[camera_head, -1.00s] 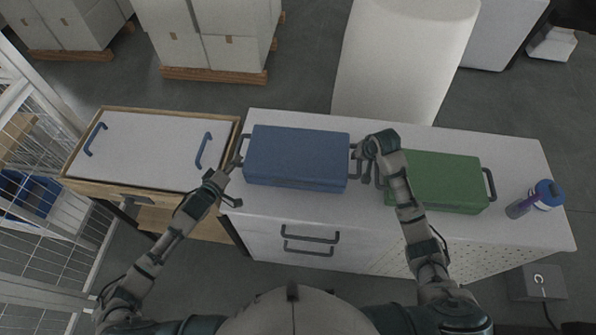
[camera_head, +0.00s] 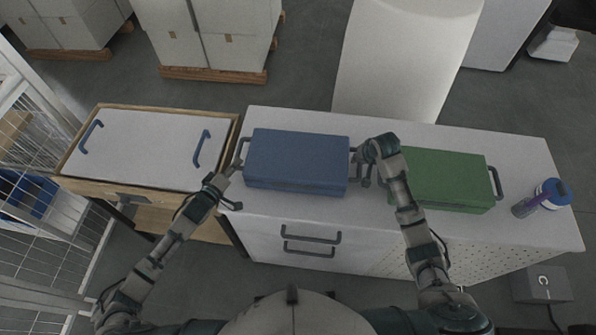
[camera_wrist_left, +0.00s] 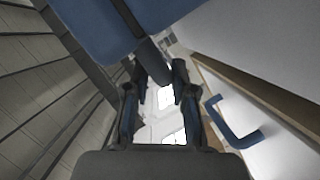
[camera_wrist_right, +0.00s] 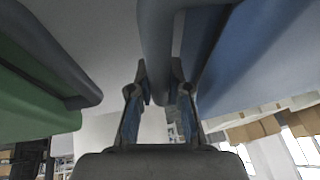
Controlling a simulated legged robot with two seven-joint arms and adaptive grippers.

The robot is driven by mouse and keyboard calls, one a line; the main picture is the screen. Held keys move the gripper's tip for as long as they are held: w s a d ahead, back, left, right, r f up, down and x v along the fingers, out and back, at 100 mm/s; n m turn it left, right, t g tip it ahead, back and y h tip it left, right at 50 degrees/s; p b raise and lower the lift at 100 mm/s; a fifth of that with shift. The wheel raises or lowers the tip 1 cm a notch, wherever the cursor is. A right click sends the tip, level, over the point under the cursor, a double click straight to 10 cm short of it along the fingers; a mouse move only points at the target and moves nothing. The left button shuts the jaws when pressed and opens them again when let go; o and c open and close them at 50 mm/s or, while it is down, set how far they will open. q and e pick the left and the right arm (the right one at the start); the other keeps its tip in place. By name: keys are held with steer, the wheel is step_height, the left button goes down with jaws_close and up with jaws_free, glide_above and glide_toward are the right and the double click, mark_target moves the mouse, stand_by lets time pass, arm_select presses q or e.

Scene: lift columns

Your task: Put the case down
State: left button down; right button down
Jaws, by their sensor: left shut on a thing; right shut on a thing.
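The blue case (camera_head: 297,160) lies level between my two grippers over the left half of the white counter (camera_head: 300,222). My left gripper (camera_head: 236,168) is shut on its left handle. The case and the dark handle also show in the left wrist view (camera_wrist_left: 95,25), with the handle between the fingers. My right gripper (camera_head: 359,167) is at the right handle and shut on it, partly hidden by my wrist. The right wrist view shows the blue case (camera_wrist_right: 255,50) beside the fingers. I cannot tell whether the underside of the case touches the counter.
A green case (camera_head: 445,180) stands on the counter just right of my right wrist. A wooden-framed box with a white lid and blue handles (camera_head: 140,150) is to the left. A large white column (camera_head: 400,60) stands behind.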

arm_select(q)
steer(key=shift+d+f+b, duration=0.1)
steer(key=shift+f+b, duration=0.3)
steer(key=shift+b, duration=0.05)
arm_select(e)
steer(key=shift+a+f, duration=0.4)
steer(key=shift+f, duration=0.05)
arm_select(q)
steer(key=c, duration=1.1)
jaws_free()
steer(key=shift+s+f, duration=0.1)
arm_select(e)
steer(key=c, duration=1.2)
jaws_free()
arm_select(q)
steer(key=shift+o, duration=0.7)
steer(key=shift+s+a, duration=0.1)
steer(key=shift+a, duration=0.1)
arm_select(e)
steer(key=shift+o, duration=0.4)
steer(key=shift+s+r, duration=0.15)
steer(key=shift+d, duration=0.15)
arm_select(q)
steer(key=v, duration=1.1)
steer(key=shift+s+a, duration=0.25)
steer(key=shift+a, duration=0.05)
arm_select(e)
steer(key=v, duration=1.1)
steer(key=shift+s+r, duration=0.2)
steer(key=shift+r, duration=0.1)
